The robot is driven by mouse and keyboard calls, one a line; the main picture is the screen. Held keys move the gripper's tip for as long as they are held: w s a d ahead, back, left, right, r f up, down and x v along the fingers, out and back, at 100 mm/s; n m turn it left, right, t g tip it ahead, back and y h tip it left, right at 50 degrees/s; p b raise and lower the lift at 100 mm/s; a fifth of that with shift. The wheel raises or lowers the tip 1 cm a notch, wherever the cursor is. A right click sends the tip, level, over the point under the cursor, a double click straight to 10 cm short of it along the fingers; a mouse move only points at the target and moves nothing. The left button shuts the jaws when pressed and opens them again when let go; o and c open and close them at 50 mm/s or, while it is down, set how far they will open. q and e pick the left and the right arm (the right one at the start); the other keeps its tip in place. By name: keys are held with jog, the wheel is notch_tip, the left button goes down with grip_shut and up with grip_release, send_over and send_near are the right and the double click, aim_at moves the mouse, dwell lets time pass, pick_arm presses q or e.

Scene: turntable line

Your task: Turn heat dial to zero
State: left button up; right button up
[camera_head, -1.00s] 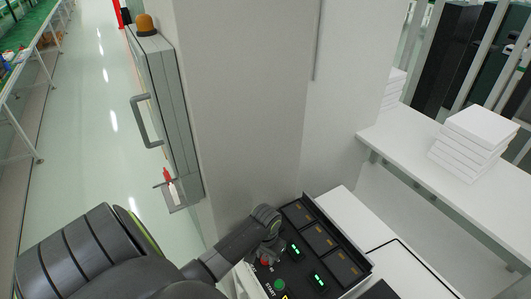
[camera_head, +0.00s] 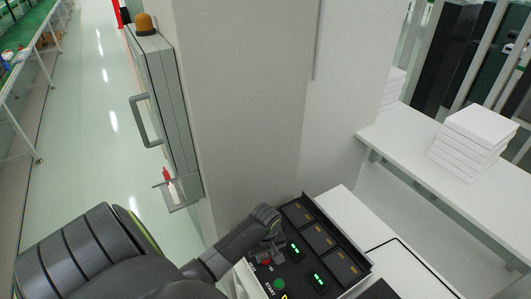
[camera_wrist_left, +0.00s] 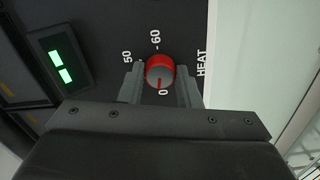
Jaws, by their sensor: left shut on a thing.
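The heat dial (camera_wrist_left: 160,72) is a round knob with a red rim and a grey face, on a dark panel in the left wrist view. Its red pointer mark lies toward the printed 0, at the lower side of the knob. The marks 50, 60 and the word HEAT are printed around it. My left gripper (camera_wrist_left: 160,84) is shut on the dial, one finger on each side. In the head view my left gripper (camera_head: 270,245) reaches down over the control panel (camera_head: 306,285), and the dial is mostly hidden there. My right gripper is not in view.
The panel also carries a green START button (camera_head: 279,284) and green lit displays (camera_head: 295,251). A grey cabinet (camera_head: 165,110) with a handle and an orange lamp stands left of the wide pillar. A white table (camera_head: 400,140) with stacked white boxes (camera_head: 470,142) is at the right.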

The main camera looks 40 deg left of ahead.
pick_arm(q)
jog(key=shift+n, duration=1.1)
jog(key=shift+w+a+r, duration=0.1)
jog(key=o, duration=1)
